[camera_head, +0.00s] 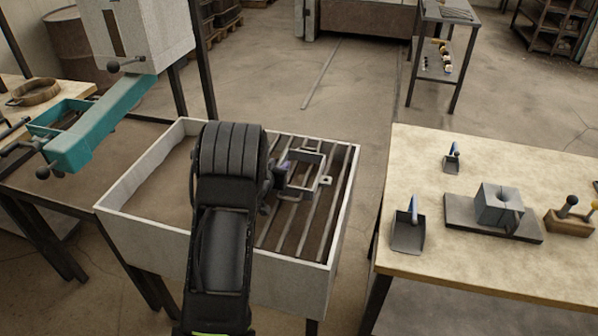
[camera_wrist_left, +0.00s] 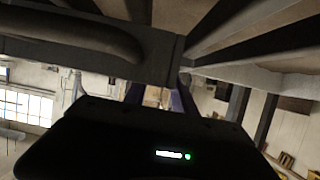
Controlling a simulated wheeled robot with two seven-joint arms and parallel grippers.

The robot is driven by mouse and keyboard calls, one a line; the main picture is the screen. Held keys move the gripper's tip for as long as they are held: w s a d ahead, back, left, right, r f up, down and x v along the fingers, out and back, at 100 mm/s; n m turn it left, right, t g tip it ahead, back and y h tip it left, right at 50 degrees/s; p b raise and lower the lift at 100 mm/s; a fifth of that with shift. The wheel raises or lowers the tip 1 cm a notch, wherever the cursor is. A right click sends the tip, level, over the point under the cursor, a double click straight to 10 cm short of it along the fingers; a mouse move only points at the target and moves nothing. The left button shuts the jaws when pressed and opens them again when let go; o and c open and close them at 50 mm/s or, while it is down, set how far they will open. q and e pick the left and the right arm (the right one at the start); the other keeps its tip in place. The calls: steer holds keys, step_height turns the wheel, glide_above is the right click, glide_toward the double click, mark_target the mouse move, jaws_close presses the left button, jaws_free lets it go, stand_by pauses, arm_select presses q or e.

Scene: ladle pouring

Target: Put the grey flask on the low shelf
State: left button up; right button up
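The grey flask (camera_head: 318,166) is a small open rectangular metal frame with a lug at its right end. It is over the parallel bars on the right side of a pale box (camera_head: 119,218). My left arm comes up from the bottom, and my left gripper (camera_head: 281,174) is at the flask's left end, largely hidden by the wrist. In the left wrist view the left gripper's fingers (camera_wrist_left: 160,96) stand apart, close to a dark grey bar (camera_wrist_left: 155,62). Whether they grip it is not clear. My right gripper is not in view. Which surface is the low shelf is unclear.
A workbench (camera_head: 400,172) at the right holds scoops, a grey block and a wooden holder. A small table (camera_head: 465,14) with a lower shelf (camera_head: 424,72) stands behind. A teal-armed machine (camera_head: 105,120) stands left. Open floor (camera_head: 345,80) lies behind the box.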

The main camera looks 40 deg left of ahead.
arm_select(q)
steer(key=shift+w+a+f, duration=0.2)
steer(key=shift+w+f, duration=0.1)
steer(key=shift+w, duration=0.25)
steer(key=shift+c, duration=0.2)
jaws_close()
steer(key=shift+r, duration=0.1)
stand_by(1.2)
